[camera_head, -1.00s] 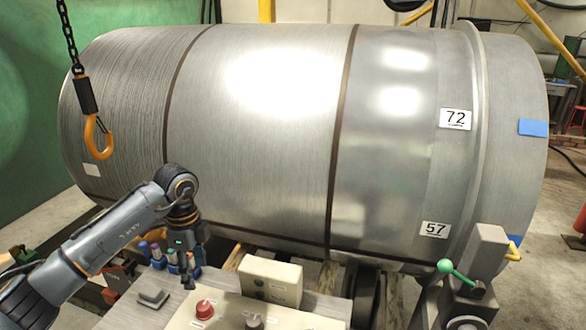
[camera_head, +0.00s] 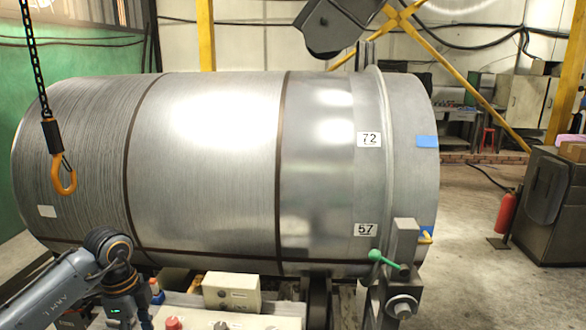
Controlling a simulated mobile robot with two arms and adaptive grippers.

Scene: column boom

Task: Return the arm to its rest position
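My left arm (camera_head: 60,285) comes in from the lower left, bent at a dark joint above the control desk (camera_head: 190,305). My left gripper (camera_head: 146,322) points down at the bottom edge of the picture, left of the red button (camera_head: 173,323). Its tips are small and partly cut off, so I cannot tell whether it is open or shut. I see nothing hanging from it. My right arm and gripper are out of view.
A large metal drum (camera_head: 210,160) fills the middle behind the desk. An orange hook (camera_head: 64,178) hangs on a chain at the left. A green-knobbed lever (camera_head: 376,256) stands right of the desk. A fire extinguisher (camera_head: 506,213) stands on open floor at the right.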

